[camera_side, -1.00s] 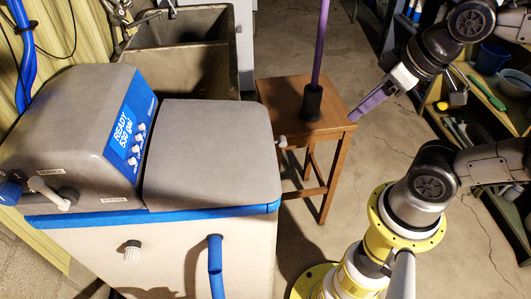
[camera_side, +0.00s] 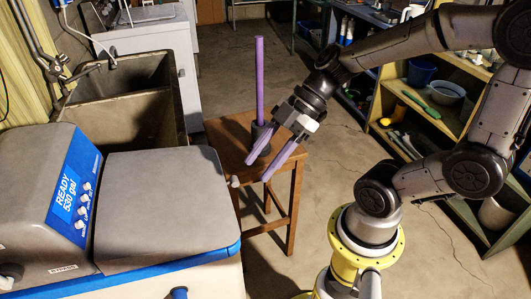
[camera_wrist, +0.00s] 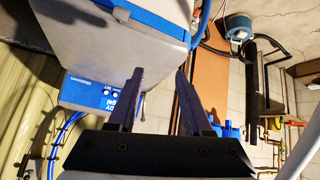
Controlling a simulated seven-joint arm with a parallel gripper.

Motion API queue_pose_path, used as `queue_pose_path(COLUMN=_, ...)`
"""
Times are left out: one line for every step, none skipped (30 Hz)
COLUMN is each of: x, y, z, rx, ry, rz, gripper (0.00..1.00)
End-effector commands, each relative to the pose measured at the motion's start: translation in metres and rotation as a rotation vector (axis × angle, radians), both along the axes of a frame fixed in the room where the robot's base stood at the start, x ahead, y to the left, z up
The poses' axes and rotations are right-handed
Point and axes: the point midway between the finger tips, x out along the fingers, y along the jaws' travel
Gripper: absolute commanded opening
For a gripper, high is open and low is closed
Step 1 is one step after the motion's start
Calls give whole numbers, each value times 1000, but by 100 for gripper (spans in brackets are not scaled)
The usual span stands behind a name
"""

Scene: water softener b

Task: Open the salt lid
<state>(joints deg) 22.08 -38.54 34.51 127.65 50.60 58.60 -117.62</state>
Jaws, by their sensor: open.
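The salt lid (camera_side: 165,205) is a flat grey panel on top of the water softener, beside the blue display panel (camera_side: 75,195). It looks shut. A small white knob (camera_side: 235,181) sticks out at its right edge. My gripper (camera_side: 257,169) has two purple fingers, spread apart and empty. It hangs over the wooden stool, to the right of the knob and apart from it. In the wrist view, the fingers (camera_wrist: 159,72) point toward the softener, whose grey top (camera_wrist: 110,45) and blue display (camera_wrist: 90,92) appear upside down.
A wooden stool (camera_side: 220,145) stands right of the softener, bearing an upright purple rod (camera_side: 259,80) in a dark base, close behind my fingers. A utility sink (camera_side: 120,100) lies behind the softener. Shelves (camera_side: 425,115) stand at the right. Bare floor lies between.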

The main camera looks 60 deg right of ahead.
Motion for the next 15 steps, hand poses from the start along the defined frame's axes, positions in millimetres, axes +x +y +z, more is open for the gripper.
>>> queue_pose_path(x=11, y=-10, z=-9, rx=41, ry=-15, rz=-37, gripper=50)
queue_pose_path(x=17, y=-16, z=-13, rx=64, ry=-28, rz=-59, gripper=50)
queue_pose_path(x=23, y=-24, z=-19, rx=91, ry=-38, rz=-95, gripper=50)
queue_pose_path(x=27, y=-30, z=-23, rx=112, ry=-39, rz=-127, gripper=50)
queue_pose_path(x=30, y=-36, z=-27, rx=135, ry=-30, rz=-166, gripper=50)
queue_pose_path(x=32, y=-44, z=-32, rx=159, ry=-17, rz=-213, gripper=50)
queue_pose_path(x=33, y=-49, z=-37, rx=172, ry=-7, rz=-241, gripper=50)
queue_pose_path(x=33, y=-53, z=-40, rx=180, ry=1, rz=-264, gripper=50)
queue_pose_path(x=31, y=-58, z=-45, rx=187, ry=13, rz=-287, gripper=50)
queue_pose_path(x=30, y=-61, z=-46, rx=190, ry=16, rz=-300, gripper=50)
queue_pose_path(x=30, y=-63, z=-48, rx=192, ry=20, rz=-311, gripper=50)
queue_pose_path(x=30, y=-66, z=-47, rx=192, ry=19, rz=-321, gripper=50)
queue_pose_path(x=30, y=-67, z=-47, rx=191, ry=18, rz=-326, gripper=50)
queue_pose_path(x=30, y=-68, z=-47, rx=191, ry=17, rz=-329, gripper=50)
queue_pose_path(x=30, y=-69, z=-47, rx=190, ry=17, rz=-331, gripper=50)
